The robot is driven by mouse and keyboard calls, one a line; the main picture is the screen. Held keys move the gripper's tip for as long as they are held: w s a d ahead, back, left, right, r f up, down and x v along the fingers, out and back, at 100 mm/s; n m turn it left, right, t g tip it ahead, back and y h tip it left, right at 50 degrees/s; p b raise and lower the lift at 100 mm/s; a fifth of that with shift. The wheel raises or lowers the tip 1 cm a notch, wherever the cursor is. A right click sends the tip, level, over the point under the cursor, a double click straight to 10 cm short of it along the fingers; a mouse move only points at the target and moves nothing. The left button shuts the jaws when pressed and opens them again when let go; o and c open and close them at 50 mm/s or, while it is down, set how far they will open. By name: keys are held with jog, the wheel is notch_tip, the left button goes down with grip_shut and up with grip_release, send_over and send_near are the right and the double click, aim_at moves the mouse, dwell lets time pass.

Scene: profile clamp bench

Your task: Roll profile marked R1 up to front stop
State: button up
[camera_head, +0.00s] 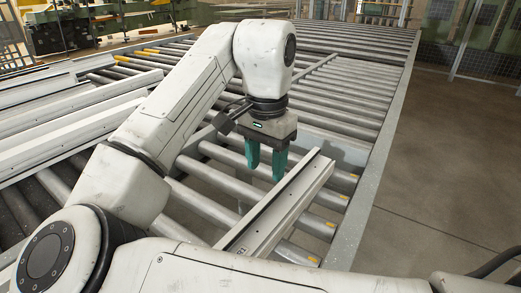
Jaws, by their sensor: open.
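A long pale profile (285,203) lies across the grey rollers in the right half of the conveyor, running from lower left to upper right. A small dark mark shows near its near end, too small to read surely as R1. My arm hides part of that near end. My gripper (266,174) points down with two teal fingers, open and with nothing seen between them. It is at the left side of this profile, near its upper half; I cannot tell whether it touches. I cannot pick out the front stop surely.
Several more pale profiles (72,128) lie on the rollers at the left. The conveyor's right side rail (378,160) borders open floor (440,180). Bare rollers (345,85) stretch behind my gripper. Machinery (75,28) and mesh fencing stand at the back.

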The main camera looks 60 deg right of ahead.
aim_at(265, 199)
notch_tip(265, 199, down, 9)
jog(key=shift+r+p, duration=0.1)
jog(key=shift+p, duration=0.2)
grip_shut()
dwell(0.6)
jog(key=shift+n+p, duration=0.45)
jog(key=shift+n, duration=0.05)
dwell(0.5)
grip_release()
dwell(0.3)
